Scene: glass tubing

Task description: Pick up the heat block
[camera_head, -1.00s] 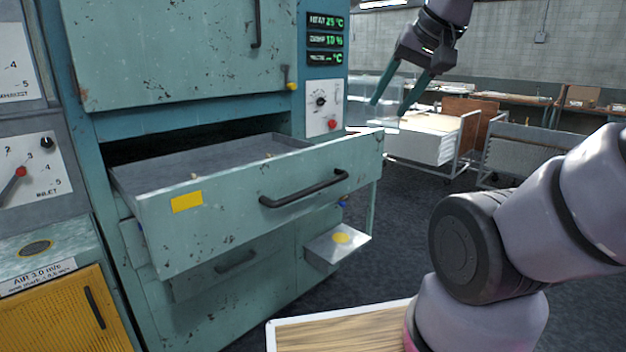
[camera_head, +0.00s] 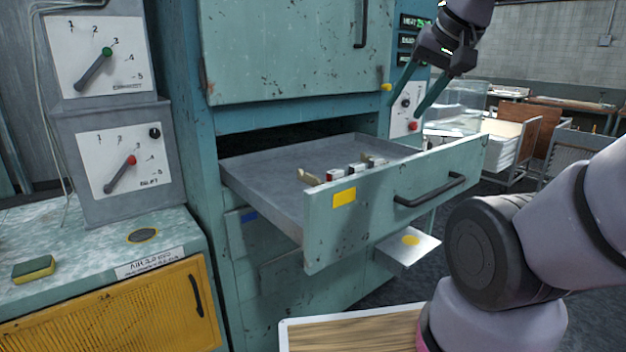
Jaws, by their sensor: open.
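An open teal drawer (camera_head: 325,240) sticks out of the worn teal cabinet. Several small items lie in it behind the front panel: a tan piece (camera_head: 308,177), a red-and-white piece (camera_head: 333,174) and a grey-white piece (camera_head: 372,161). They are small and partly hidden by the drawer front, so I cannot tell whether one is the heat block. My gripper (camera_head: 406,104) is open and empty, pointing down, high at the upper right. In the picture it is above and beyond the drawer's right part, apart from these items.
The drawer has a dark handle (camera_head: 430,191). A small metal shelf (camera_head: 408,251) juts out below it. At left, a speckled counter (camera_head: 80,248) carries a yellow-green sponge (camera_head: 34,268) and dial boxes (camera_head: 124,160). A wood-topped surface (camera_head: 350,330) is at the bottom. Carts stand at right.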

